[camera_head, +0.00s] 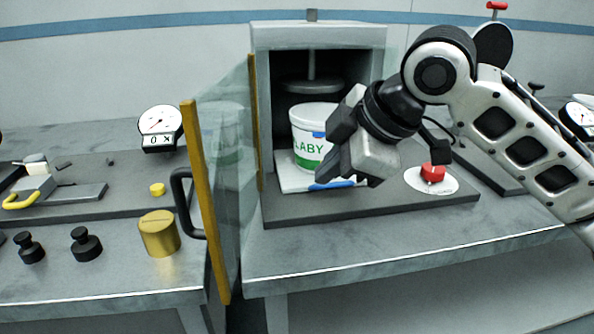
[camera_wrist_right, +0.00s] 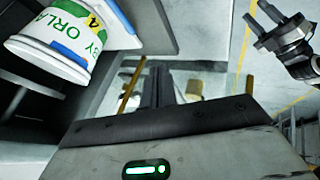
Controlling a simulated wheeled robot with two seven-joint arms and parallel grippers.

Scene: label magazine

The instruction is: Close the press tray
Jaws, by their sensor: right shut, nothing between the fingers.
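The press tray (camera_head: 288,184) is a white plate with a blue front edge (camera_head: 338,184), low in the mouth of the grey press (camera_head: 318,37). A white tub (camera_head: 309,160) with green lettering stands upright on it, below the press plunger. My right gripper (camera_head: 338,172) is shut and empty, in front of the tub and just above the tray's front; I cannot tell if it touches. In the right wrist view its fingers (camera_wrist_right: 164,86) are together, with the tub (camera_wrist_right: 66,38) at upper left. My left gripper (camera_wrist_right: 262,25) shows there at upper right, fingers apart.
A clear door (camera_head: 226,170) with yellow edges and a black handle (camera_head: 184,200) stands swung open left of the press. A red button (camera_head: 432,172) sits to its right. A brass cylinder (camera_head: 159,234) and black weights (camera_head: 86,244) stand on the left bench.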

